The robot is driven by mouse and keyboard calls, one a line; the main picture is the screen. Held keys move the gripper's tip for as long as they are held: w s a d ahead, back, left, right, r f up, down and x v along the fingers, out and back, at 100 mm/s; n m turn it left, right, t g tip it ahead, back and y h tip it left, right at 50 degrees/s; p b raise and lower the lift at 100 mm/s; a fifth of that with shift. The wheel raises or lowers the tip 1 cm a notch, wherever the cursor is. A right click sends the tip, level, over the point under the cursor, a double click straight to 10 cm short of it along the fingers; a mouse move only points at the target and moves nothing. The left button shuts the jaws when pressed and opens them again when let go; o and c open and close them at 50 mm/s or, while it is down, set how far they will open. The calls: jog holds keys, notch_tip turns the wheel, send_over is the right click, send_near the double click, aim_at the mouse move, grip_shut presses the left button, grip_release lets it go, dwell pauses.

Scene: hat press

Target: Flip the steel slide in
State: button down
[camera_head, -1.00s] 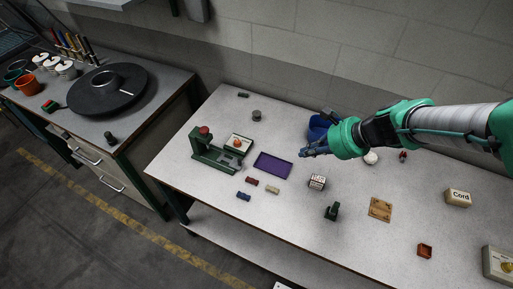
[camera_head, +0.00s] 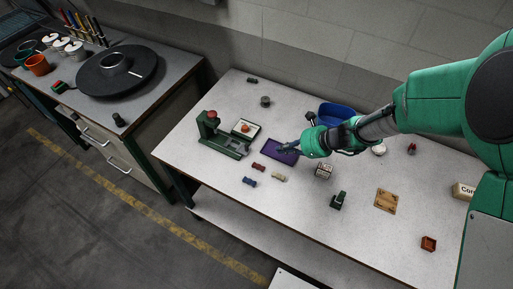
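A small green press (camera_head: 209,128) with a red knob on top stands at the left of the white table. A grey metal part (camera_head: 237,147), which may be the steel slide, lies along the right end of its base; it is too small to tell how it is set. My gripper (camera_head: 283,149) is over the purple tray (camera_head: 268,146), to the right of the press and apart from it. Its fingers point left and look dark and small, so I cannot tell whether they are open or shut. No held object shows.
A white box with a red button (camera_head: 246,128) sits just behind the press. Red (camera_head: 259,166), blue (camera_head: 249,181) and beige (camera_head: 279,177) blocks lie in front of the tray. A blue bowl (camera_head: 333,112) is behind my wrist. The table's front left is clear.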

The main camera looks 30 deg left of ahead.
aim_at(238, 145)
jog(key=b+x, duration=0.2)
jog(key=x, duration=0.8)
jog(key=shift+a+f, duration=0.15)
jog(key=shift+a+b, duration=0.4)
jog(key=shift+a, duration=1.4)
jog(key=a, duration=0.9)
jog(key=shift+a+r, duration=0.1)
jog(key=shift+r, duration=0.15)
